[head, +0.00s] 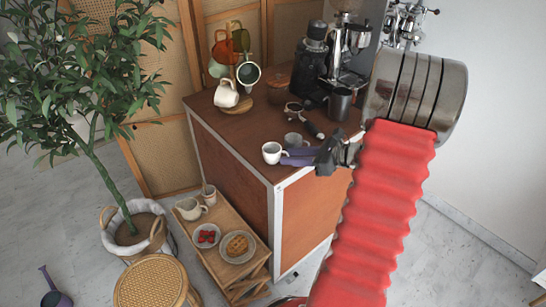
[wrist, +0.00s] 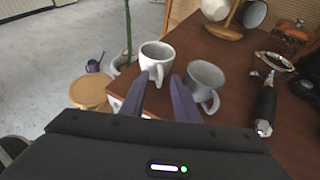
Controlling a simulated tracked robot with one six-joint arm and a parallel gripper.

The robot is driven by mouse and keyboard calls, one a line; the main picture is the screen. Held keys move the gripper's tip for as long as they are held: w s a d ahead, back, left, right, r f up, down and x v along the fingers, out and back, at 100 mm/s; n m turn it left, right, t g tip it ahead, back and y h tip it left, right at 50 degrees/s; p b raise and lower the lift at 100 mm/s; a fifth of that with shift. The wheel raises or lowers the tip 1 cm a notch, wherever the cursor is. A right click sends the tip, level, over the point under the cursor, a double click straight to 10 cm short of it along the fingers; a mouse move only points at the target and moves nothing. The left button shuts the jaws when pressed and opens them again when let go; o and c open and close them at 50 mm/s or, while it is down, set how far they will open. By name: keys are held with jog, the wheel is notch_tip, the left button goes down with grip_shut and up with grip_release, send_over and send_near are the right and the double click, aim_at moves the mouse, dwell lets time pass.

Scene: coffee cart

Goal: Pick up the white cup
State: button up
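The white cup (head: 271,153) stands upright near the front corner of the brown cart top. In the wrist view the white cup (wrist: 153,52) is just beyond my fingertips, with its handle toward me. My gripper (head: 285,158) is open, its purple fingers pointing at the cup from the right. In the wrist view my gripper (wrist: 160,76) has the cup's handle about between its fingertips; I cannot tell whether they touch it. A grey cup (wrist: 204,82) stands right beside the right finger; it also shows in the head view (head: 292,140).
A mug stand (head: 236,73) with hanging mugs is farther back on the cart. A portafilter (head: 312,128), a metal pitcher (head: 339,103) and a coffee grinder (head: 309,68) stand behind my gripper. A low wooden table (head: 222,215) and a potted tree (head: 85,140) are left of the cart.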

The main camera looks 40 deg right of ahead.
jog(key=shift+c, duration=0.4)
grip_shut()
jog(key=shift+r, duration=0.1)
notch_tip(320, 180, up, 10)
dwell(0.8)
dwell(0.4)
